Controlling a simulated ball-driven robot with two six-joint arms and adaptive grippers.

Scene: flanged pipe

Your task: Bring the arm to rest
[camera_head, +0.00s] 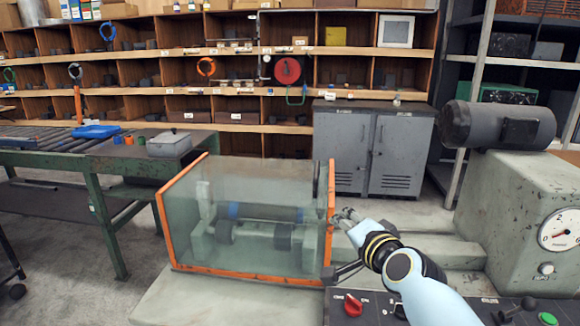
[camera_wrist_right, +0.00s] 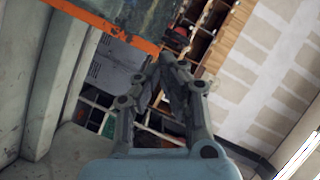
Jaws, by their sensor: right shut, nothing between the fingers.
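My right arm (camera_head: 408,272) reaches in from the lower right in the head view. My right gripper (camera_head: 345,217) is beside the right orange edge of the clear guard box. In the right wrist view the gripper (camera_wrist_right: 165,62) has its fingertips together with nothing between them. The guard box (camera_head: 190,220) has glass-like walls and orange edges and stands closed over a pipe (camera_head: 265,213) with blue and dark parts. Part of the orange edge (camera_wrist_right: 105,22) also shows in the right wrist view. My left gripper is not in view.
A grey machine housing (camera_head: 500,200) with a motor (camera_head: 498,125) and a dial (camera_head: 560,231) stands at the right. A control panel with a red knob (camera_head: 353,305) lies below my arm. A green bench (camera_head: 130,170) is at the left. Grey cabinets (camera_head: 374,150) and shelves stand behind.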

